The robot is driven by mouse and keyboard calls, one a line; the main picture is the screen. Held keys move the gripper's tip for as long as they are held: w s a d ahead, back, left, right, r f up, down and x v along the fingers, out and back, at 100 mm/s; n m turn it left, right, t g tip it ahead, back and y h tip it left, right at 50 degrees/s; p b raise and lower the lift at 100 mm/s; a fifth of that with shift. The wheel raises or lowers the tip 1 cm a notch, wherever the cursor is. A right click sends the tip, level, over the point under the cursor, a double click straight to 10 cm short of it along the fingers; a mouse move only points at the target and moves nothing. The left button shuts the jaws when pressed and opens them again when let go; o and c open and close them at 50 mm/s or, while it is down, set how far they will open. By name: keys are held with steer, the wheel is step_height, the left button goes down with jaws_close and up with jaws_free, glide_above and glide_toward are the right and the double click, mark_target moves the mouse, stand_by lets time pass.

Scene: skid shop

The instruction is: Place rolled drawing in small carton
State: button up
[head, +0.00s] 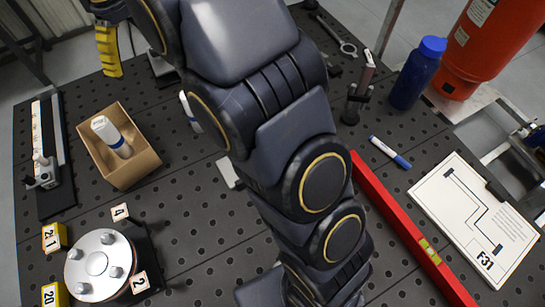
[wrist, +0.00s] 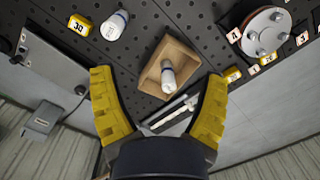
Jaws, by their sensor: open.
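A white rolled drawing with a blue band (head: 110,137) stands, somewhat tilted, inside the small open brown carton (head: 146,166). In the wrist view the roll (wrist: 167,77) and the carton (wrist: 185,62) lie ahead, between and beyond my fingers. A second similar white and blue roll (wrist: 115,25) stands outside the carton, beside the yellow 30 tag; in the head view my arm hides most of it. My gripper (wrist: 158,79) has its yellow fingers wide apart, with nothing held. One yellow finger shows at the top left of the head view, past the carton and apart from it.
A round flanged part (head: 98,262) with numbered tags stands near the carton. A rail fixture (head: 50,150) lies at the left edge. A red level (head: 405,225), a marker (head: 390,152), a clipboard (head: 475,215) and a blue bottle (head: 418,75) are right of my arm.

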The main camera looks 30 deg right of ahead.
steer(key=s+d+f+m, duration=0.1)
steer(key=s+d+m, duration=0.1)
steer(key=s, duration=0.8)
steer(key=s+d+f+m, duration=0.1)
steer(key=s+d+m, duration=0.2)
steer(key=s, duration=0.7)
steer(key=s+d+f+m, duration=0.2)
steer(key=s+d, duration=0.3)
steer(key=s, duration=0.5)
steer(key=shift+m+g, duration=0.4)
